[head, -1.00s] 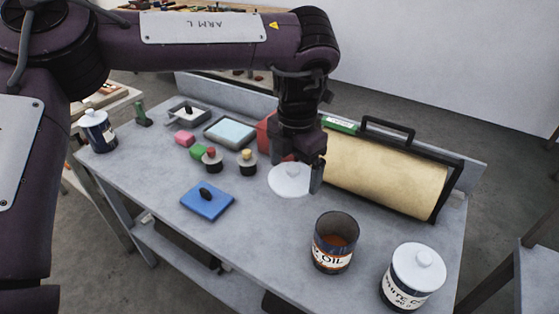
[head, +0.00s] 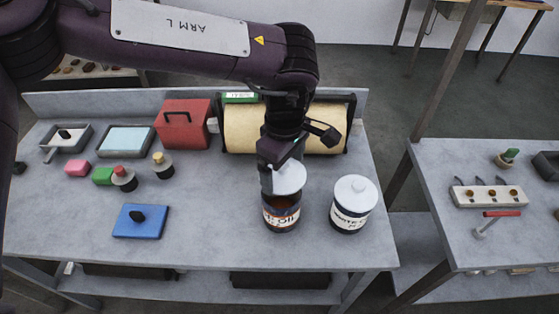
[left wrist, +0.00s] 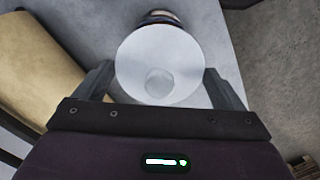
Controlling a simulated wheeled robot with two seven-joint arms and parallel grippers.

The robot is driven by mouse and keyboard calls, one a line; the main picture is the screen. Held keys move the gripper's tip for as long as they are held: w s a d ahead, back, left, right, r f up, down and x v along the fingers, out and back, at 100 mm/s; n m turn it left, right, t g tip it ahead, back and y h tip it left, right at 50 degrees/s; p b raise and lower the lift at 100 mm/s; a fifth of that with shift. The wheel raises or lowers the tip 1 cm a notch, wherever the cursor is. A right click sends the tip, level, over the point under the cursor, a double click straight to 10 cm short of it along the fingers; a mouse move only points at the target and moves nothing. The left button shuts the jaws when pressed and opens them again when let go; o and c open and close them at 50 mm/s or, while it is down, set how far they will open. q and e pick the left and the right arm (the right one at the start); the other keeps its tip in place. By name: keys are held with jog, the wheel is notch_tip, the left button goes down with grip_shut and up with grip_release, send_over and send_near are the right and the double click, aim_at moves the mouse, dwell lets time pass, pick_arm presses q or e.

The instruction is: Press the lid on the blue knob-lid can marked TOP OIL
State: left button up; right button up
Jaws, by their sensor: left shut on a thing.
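My left gripper (head: 284,172) is shut on a white round knob lid (head: 290,181) and holds it off the table, over the far side of the open can. The lid also shows between the two fingers in the left wrist view (left wrist: 160,55). The dark blue can (head: 282,216) stands upright with a white label, of which only "OIL" reads clearly. Its mouth is partly uncovered and shows orange-brown inside. In the left wrist view a bit of the can (left wrist: 160,17) shows beyond the lid. Whether lid and can touch is unclear. My right gripper is not in view.
A second can, lidded and marked WHITE (head: 351,207), stands close at the right. A large tan roll (head: 245,128) in a black frame lies behind.

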aim_at(283, 175)
pick_arm(q)
notch_tip(283, 175, down, 4)
jog(key=b, duration=0.3)
jog(key=shift+a+r, duration=0.1)
jog(key=shift+r, duration=0.1)
jog(key=shift+f+b, duration=0.35)
jog(key=shift+f, duration=0.7)
jog(key=shift+r+p, duration=0.1)
jog(key=shift+p, duration=0.25)
jog(key=shift+f, duration=0.2)
dwell(0.9)
jog(key=shift+p, duration=0.3)
dwell(0.6)
